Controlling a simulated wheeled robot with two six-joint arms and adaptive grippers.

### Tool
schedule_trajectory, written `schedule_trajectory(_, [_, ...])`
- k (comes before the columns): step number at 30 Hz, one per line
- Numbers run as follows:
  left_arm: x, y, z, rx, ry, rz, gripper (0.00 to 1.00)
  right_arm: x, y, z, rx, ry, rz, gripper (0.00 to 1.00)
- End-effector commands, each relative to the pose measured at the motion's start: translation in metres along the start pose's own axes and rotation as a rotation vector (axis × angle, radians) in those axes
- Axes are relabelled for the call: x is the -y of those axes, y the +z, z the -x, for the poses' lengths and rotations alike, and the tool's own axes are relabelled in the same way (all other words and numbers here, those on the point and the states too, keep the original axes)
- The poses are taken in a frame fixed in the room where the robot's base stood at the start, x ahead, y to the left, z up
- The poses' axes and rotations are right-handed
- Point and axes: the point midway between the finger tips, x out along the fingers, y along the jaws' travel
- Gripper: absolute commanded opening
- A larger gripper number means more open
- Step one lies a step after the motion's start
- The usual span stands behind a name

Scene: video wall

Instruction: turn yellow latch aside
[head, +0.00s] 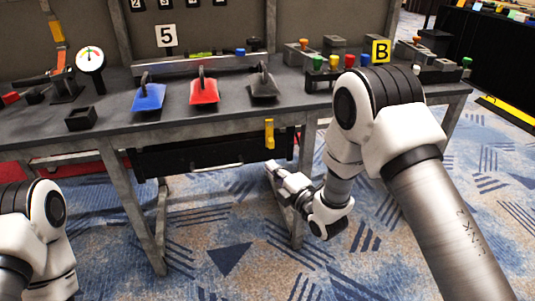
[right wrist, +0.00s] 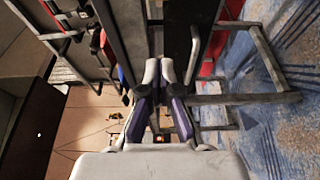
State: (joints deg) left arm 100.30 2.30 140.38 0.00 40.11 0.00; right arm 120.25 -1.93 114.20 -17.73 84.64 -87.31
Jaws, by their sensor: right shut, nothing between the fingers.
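The yellow latch (head: 269,133) hangs upright on the front edge of the grey table, above the right part of a long black panel (head: 200,157) under the tabletop. My right gripper (head: 271,166) is below the latch in the head view, with a gap between them in the picture. In the right wrist view its fingertips (right wrist: 159,72) are together with nothing between them. I cannot make out the latch in the right wrist view. Of my left arm only links show at the lower left; its gripper is out of view.
The grey table (head: 330,115) carries a blue paddle (head: 149,97), a red paddle (head: 204,91), a black paddle (head: 264,86) and a round gauge (head: 90,58). Colored knobs and a yellow B sign (head: 381,50) stand at the right. Table legs flank the panel; carpet is open in front.

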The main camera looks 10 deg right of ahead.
Motion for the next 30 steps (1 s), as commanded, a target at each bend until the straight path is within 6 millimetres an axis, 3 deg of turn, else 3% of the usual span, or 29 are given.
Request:
schedule_trajectory(8, [0.0,0.0,-0.006,0.0,0.0,0.0,0.4,0.002,0.0,-0.019,-0.001,0.001,0.001,0.0])
schedule_trajectory(20, [0.0,0.0,-0.029,0.001,0.0,0.0,0.4,0.004,-0.001,-0.104,-0.001,0.002,0.0,0.0])
schedule_trajectory(24, [0.0,0.0,-0.036,0.001,0.0,0.0,0.4,0.003,0.026,-0.091,0.004,-0.001,-0.003,0.0])
schedule_trajectory(30, [0.0,0.0,-0.037,0.0,0.0,0.0,0.4,0.001,0.038,-0.087,0.002,-0.002,-0.001,0.0])
